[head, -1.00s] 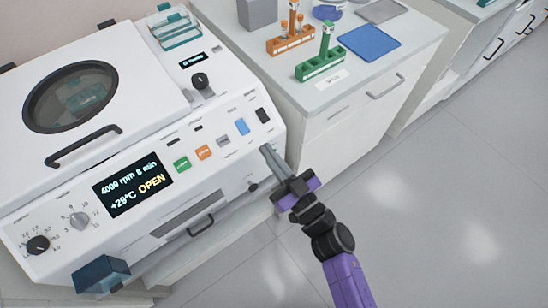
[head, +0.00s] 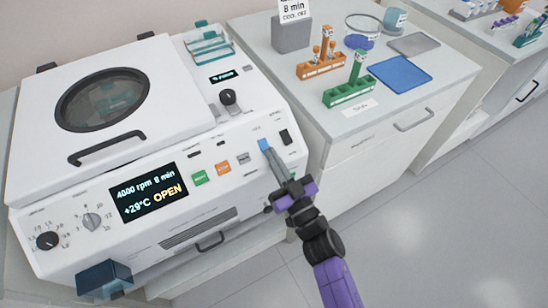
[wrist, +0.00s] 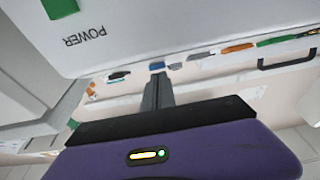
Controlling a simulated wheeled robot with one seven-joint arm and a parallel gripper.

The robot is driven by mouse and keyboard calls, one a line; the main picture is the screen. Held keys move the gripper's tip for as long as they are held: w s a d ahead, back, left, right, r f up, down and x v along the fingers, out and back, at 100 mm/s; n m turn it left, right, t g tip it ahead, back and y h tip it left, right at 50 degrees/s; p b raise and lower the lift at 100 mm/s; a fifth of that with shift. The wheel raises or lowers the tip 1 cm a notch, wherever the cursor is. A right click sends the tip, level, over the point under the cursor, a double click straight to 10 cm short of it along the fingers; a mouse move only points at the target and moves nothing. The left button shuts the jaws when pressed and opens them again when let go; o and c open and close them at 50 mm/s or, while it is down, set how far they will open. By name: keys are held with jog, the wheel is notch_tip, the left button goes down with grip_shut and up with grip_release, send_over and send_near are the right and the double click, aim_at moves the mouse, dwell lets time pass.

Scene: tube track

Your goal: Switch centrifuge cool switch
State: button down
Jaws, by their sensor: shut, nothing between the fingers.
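The centrifuge (head: 150,225) is the white machine at left in the head view, with a display reading 4000 rpm, 8 min, +29°C, OPEN. Its cool switch (head: 264,144) is the blue rocker on the front panel, right of the grey button. My gripper (head: 270,152) is shut and empty. Its fingertips are at the lower edge of the blue switch and partly cover it. In the wrist view the blue switch (wrist: 157,66) shows just beyond the fingertips (wrist: 158,78). I cannot tell whether they touch it.
A black switch (head: 285,137) is close to the right of the fingers. Grey (head: 243,158), orange (head: 222,168) and green (head: 199,178) buttons are to the left. The side cabinet (head: 385,140) holds tube racks and a card reading 8 min, cool off (head: 293,10). Open floor is at right.

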jog(key=shift+w+a+f+b, duration=0.1)
jog(key=shift+f+b, duration=0.25)
jog(key=shift+f, duration=0.05)
jog(key=shift+r, duration=0.1)
jog(key=v, duration=0.8)
jog(key=shift+p, duration=0.3)
